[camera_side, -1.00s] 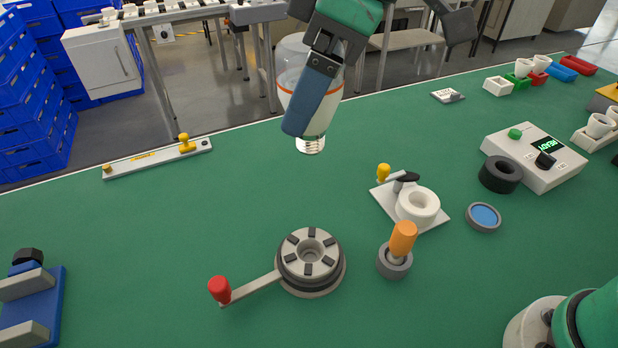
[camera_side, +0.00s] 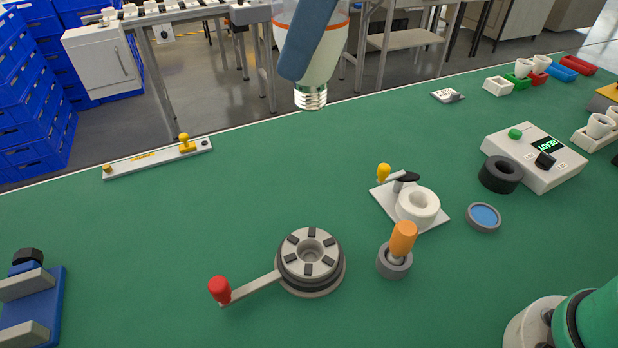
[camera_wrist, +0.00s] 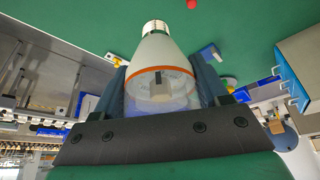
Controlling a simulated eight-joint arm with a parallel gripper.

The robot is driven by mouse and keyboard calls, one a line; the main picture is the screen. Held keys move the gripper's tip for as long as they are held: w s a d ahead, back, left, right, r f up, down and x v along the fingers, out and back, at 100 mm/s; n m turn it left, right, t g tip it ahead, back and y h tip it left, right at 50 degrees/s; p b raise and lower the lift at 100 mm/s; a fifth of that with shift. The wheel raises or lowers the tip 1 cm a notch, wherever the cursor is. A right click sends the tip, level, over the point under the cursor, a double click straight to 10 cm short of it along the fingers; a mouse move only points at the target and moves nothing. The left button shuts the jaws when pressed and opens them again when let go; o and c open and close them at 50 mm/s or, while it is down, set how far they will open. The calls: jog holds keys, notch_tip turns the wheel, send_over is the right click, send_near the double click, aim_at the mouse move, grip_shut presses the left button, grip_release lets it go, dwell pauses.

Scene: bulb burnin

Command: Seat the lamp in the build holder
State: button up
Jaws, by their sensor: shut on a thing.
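The lamp (camera_side: 318,75) has a white body, an orange ring and a metal screw base pointing down. It also shows in the wrist view (camera_wrist: 160,60), between the two fingers. My gripper (camera_side: 303,45) is shut on it and holds it high above the green bench, up and behind the round grey holder. Only part of one blue finger shows in the side view. A round grey holder (camera_side: 296,254) with dark jaw pads around an open centre and a red-knobbed lever stands at the front middle. I cannot tell for certain that this is the build holder.
A white plate with a white ring (camera_side: 419,204), an orange-handled tool in a grey cup (camera_side: 394,262), a black ring (camera_side: 500,174) and a READY box (camera_side: 534,156) stand to the right. A blue fixture (camera_side: 32,308) is at left. The bench between is clear.

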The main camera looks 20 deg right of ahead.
dwell(0.5)
jog(key=w+d+f+m, duration=0.3)
jog(key=w+d+f, duration=0.1)
jog(key=d+f, duration=0.6)
jog(key=m+t+h, duration=0.2)
jog(key=m, duration=0.1)
send_over(410, 194)
jog(key=s, duration=0.2)
notch_tip(410, 194, down, 6)
jog(key=f, duration=0.1)
jog(key=shift+w+d+f, duration=0.1)
jog(key=shift+d+f, duration=0.1)
jog(key=shift+f, duration=1.05)
jog(key=shift+w+d+f, duration=0.1)
jog(key=shift+d+f, duration=0.05)
jog(key=shift+f, duration=1.05)
jog(key=shift+f, duration=0.2)
jog(key=shift+f, duration=0.35)
jog(key=shift+f, duration=0.95)
